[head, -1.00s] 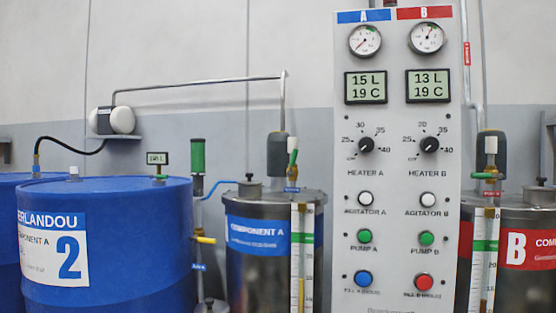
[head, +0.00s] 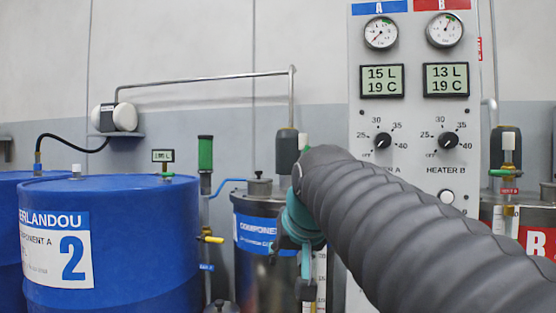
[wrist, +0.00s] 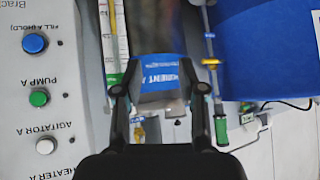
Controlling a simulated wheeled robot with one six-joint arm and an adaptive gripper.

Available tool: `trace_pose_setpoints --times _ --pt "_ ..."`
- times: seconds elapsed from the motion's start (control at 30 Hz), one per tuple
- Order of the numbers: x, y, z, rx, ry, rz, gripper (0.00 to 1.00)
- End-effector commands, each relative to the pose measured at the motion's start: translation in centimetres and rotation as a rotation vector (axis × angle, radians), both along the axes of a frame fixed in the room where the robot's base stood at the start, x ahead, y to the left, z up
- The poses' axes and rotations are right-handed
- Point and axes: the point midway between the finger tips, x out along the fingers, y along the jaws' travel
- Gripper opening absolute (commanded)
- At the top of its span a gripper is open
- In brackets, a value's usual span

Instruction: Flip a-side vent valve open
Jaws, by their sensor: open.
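The A-side tank (head: 258,232) is the dark metal drum with a blue band, left of the control panel. It also shows in the wrist view as a blue label (wrist: 163,75). The vent valve at its top right is mostly hidden behind my arm in the head view; only a white piece (head: 303,140) shows above the arm. In the wrist view, a small yellow fitting (wrist: 139,132) sits beside the left finger; I cannot tell if it is the valve. My gripper (wrist: 162,82) is open and empty, in front of the tank.
The control panel (head: 418,115) stands right of the tank. A blue drum (head: 130,215) stands left. Between drum and tank are a green cylinder (head: 205,155) and a yellow handle (head: 213,239). The B-side tank (head: 536,215) is at far right with a green-handled valve (head: 499,172).

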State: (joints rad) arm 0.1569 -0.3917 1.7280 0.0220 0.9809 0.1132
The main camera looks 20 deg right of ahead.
Motion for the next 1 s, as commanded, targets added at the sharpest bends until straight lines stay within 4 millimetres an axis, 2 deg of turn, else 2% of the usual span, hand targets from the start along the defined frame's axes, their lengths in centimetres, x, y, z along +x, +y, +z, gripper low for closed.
trace_pose_setpoints --times 0.03,0.1,0.3,0.4,0.5,0.7,0.87,1.0 --pt "1.5 -1.1 2.4 0.004 -0.034 -0.026 0.40" --pt "3.1 -2.4 5.8 0.010 -0.086 -0.059 0.40" --pt "6.8 -6.0 14.4 0.024 -0.226 -0.143 0.40" --pt "7.9 -7.6 17.6 0.029 -0.284 -0.176 0.40" --pt "8.5 -8.8 20.0 0.032 -0.331 -0.200 0.40" --pt "9.0 -9.9 22.2 0.033 -0.377 -0.223 0.40" --pt "10.0 -10.3 22.0 0.034 -0.381 -0.225 0.40" --pt "11.9 -10.9 21.1 0.034 -0.379 -0.224 0.40"
